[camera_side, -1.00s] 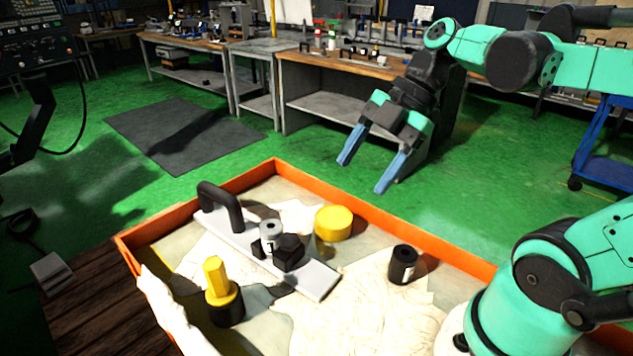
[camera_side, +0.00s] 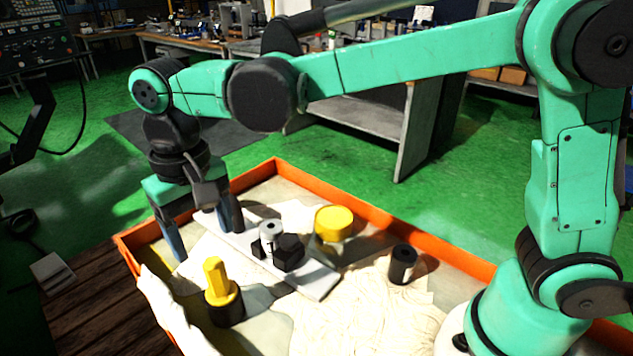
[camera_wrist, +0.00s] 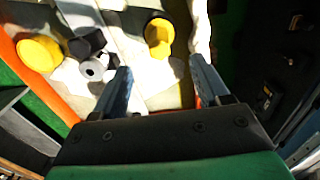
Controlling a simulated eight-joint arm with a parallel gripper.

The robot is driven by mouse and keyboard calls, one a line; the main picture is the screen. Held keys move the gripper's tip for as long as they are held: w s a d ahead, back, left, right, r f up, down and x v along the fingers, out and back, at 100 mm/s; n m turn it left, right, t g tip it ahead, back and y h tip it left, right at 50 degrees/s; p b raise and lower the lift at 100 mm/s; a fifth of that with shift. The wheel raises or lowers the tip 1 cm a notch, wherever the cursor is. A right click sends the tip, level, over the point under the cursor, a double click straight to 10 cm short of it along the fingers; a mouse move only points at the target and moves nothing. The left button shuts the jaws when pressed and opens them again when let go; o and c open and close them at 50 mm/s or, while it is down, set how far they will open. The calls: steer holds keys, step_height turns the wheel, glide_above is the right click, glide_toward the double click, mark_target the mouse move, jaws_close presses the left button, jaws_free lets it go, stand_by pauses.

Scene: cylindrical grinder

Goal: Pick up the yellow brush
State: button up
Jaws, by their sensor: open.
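The yellow brush (camera_side: 216,278) stands upright in the tray, with a yellow faceted handle above a black round base. It also shows in the wrist view (camera_wrist: 158,38), in line with the gap between my fingers and beyond the tips. My gripper (camera_side: 208,240) points down with its two blue fingers apart and empty. In the side view it is behind and a little left of the brush, apart from it. In the wrist view, both fingers of my gripper (camera_wrist: 159,72) show, spread wide.
The tray has an orange rim (camera_side: 370,212). It also holds a grey plate (camera_side: 318,280) with black and grey parts, a yellow round piece (camera_side: 333,222) and a black cylinder (camera_side: 402,264). Crumpled pale cloth (camera_side: 350,312) covers the front area.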

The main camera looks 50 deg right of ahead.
mark_target(217, 278)
step_height(217, 278, down, 9)
steer(key=shift+r, duration=0.1)
stand_by(0.4)
jaws_close()
